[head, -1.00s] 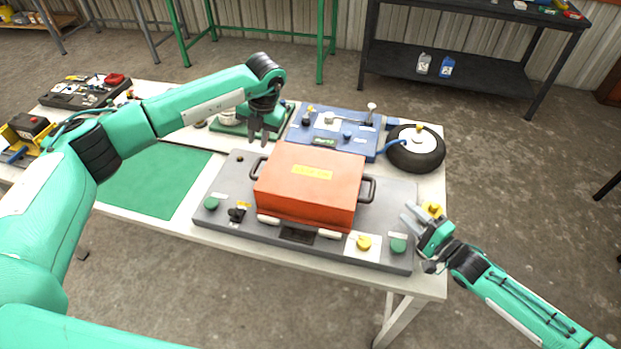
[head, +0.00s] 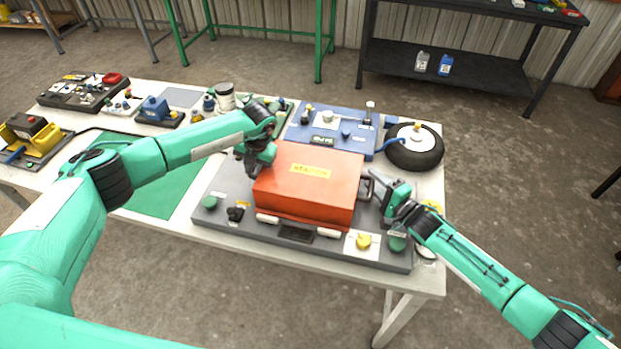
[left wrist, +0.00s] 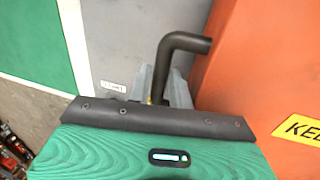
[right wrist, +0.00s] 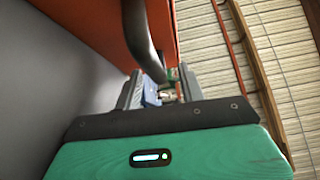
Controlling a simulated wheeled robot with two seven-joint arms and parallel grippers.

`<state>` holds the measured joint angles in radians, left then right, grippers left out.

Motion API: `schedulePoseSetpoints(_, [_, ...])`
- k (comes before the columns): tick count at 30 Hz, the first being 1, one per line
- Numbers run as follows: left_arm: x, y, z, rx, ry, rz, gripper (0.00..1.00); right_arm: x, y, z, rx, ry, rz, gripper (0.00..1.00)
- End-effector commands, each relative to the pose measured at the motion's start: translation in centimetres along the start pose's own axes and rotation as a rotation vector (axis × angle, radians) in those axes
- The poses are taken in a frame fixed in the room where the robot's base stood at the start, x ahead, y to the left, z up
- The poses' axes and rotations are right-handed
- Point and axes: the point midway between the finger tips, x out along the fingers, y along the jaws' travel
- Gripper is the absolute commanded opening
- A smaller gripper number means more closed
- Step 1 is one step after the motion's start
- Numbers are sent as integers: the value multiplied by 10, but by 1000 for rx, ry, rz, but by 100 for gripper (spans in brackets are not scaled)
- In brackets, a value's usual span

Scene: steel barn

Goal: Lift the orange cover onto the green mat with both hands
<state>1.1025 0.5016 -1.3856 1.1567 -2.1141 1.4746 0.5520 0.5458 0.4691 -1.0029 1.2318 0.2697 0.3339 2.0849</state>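The orange cover (head: 306,185), a box with a yellow label and a dark handle at each side, sits on the grey panel (head: 222,193) on the table. The green mat (head: 165,185) lies bare to its left, partly hidden by my left arm. My left gripper (left wrist: 162,85) is at the cover's left handle (left wrist: 168,60), its fingers close together on either side of the bar. My right gripper (right wrist: 160,85) is open at the right handle (right wrist: 143,35), with the bar between its spread fingers. The cover also shows in the right wrist view (right wrist: 90,25).
A blue panel (head: 335,127) and a black wheel (head: 415,153) stand close behind the cover. Green and yellow knobs (head: 364,241) are along the grey panel's front. Several small devices, including a blue one (head: 156,110), stand beyond the mat.

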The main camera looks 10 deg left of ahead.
Motion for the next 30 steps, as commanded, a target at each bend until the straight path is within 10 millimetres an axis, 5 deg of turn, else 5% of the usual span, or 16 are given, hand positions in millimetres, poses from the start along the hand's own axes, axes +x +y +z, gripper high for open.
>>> schedulePoseSetpoints(9, [2, 0, 0, 0, 0, 1, 21, 2, 0, 0, 0, 0, 0, 40])
schedulePoseSetpoints(13, [2, 0, 0, 0, 0, 1, 0, 2, 0, 0, 0, 0, 0, 16])
schedulePoseSetpoints(16, [2, 0, 0, 0, 0, 0, 0, 2, 0, 0, 0, 0, 0, 0])
schedulePoseSetpoints(30, [2, 0, 0, 0, 0, 1, 0, 2, 1, 0, 1, 0, 1, 0])
